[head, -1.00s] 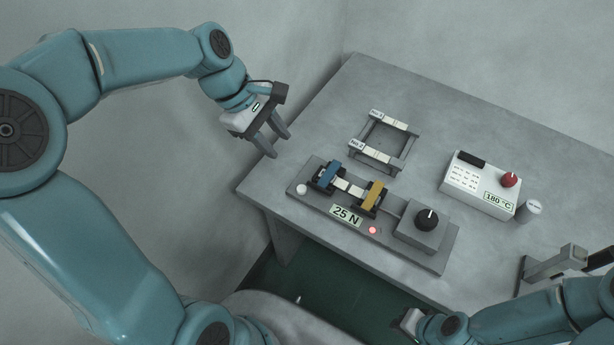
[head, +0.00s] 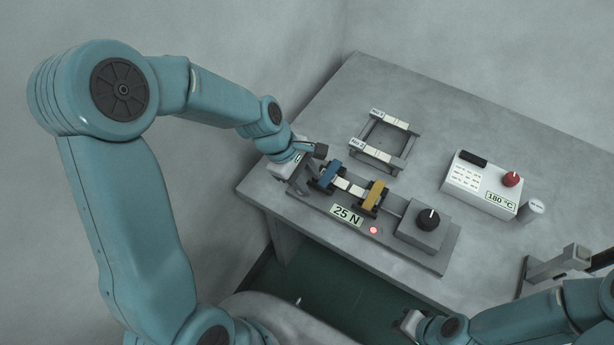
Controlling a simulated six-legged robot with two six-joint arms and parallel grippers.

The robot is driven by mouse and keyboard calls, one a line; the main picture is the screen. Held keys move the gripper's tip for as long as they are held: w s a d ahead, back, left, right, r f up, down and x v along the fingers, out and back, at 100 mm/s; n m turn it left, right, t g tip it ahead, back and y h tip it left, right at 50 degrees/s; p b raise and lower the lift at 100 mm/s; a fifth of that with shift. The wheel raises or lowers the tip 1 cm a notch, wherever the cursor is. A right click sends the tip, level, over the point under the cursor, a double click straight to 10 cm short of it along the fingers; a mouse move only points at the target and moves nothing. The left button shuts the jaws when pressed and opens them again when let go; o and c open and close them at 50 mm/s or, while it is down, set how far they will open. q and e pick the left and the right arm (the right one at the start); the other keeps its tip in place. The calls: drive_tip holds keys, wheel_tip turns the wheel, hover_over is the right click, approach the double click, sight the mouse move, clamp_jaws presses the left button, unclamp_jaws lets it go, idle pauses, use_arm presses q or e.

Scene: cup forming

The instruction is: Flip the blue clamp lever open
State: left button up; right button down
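The blue clamp lever (head: 329,174) lies on a black clamp at the left end of the grey fixture plate (head: 385,243). A yellow clamp lever (head: 373,195) is on the matching clamp to its right, and a pale strip (head: 349,187) spans between the two. My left gripper (head: 303,182) is low at the plate's left end, just left of the blue lever. Its fingers point down towards the lever; I cannot tell whether they touch it or how far apart they are. My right arm is at the lower right; its gripper (head: 409,321) is only partly visible at the table's front edge.
A rack with strips (head: 385,139) stands behind. A white 180 °C box (head: 481,184) is to the right.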

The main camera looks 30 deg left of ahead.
use_arm(q)
clamp_jaws()
idle(1.4)
